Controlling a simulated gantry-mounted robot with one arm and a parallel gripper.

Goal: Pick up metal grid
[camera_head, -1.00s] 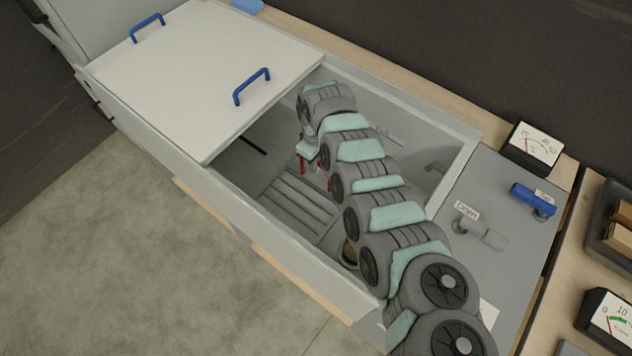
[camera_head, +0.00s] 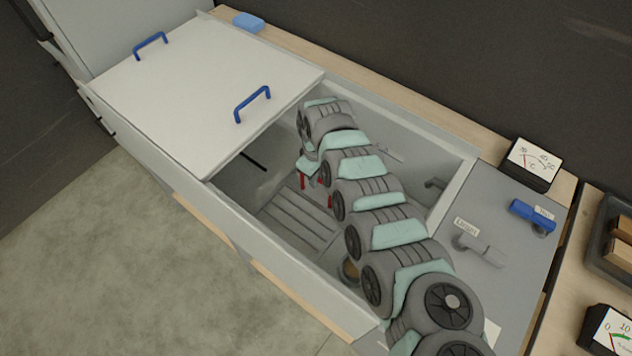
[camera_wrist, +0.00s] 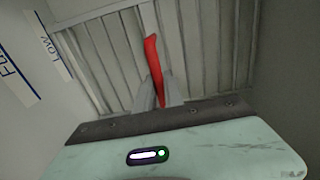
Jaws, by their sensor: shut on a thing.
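The metal grid (camera_head: 298,219) is a grey slatted panel low inside the open part of the grey basin. Its slats fill much of the wrist view (camera_wrist: 103,60). My gripper (camera_head: 317,190) reaches down into the basin at the grid's far right side, with its red fingers partly hidden by my arm. In the wrist view, my gripper (camera_wrist: 151,50) shows a red finger against the slats, shut on the grid. The exact grip point is hidden. I cannot tell whether the grid is lifted off the bottom.
A white lid (camera_head: 200,95) with blue handles covers the basin's left part. The basin's near wall (camera_head: 290,280) runs close to the grid. A drain lever (camera_head: 480,250), a blue tap handle (camera_head: 532,215) and a gauge (camera_head: 533,162) are at the right.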

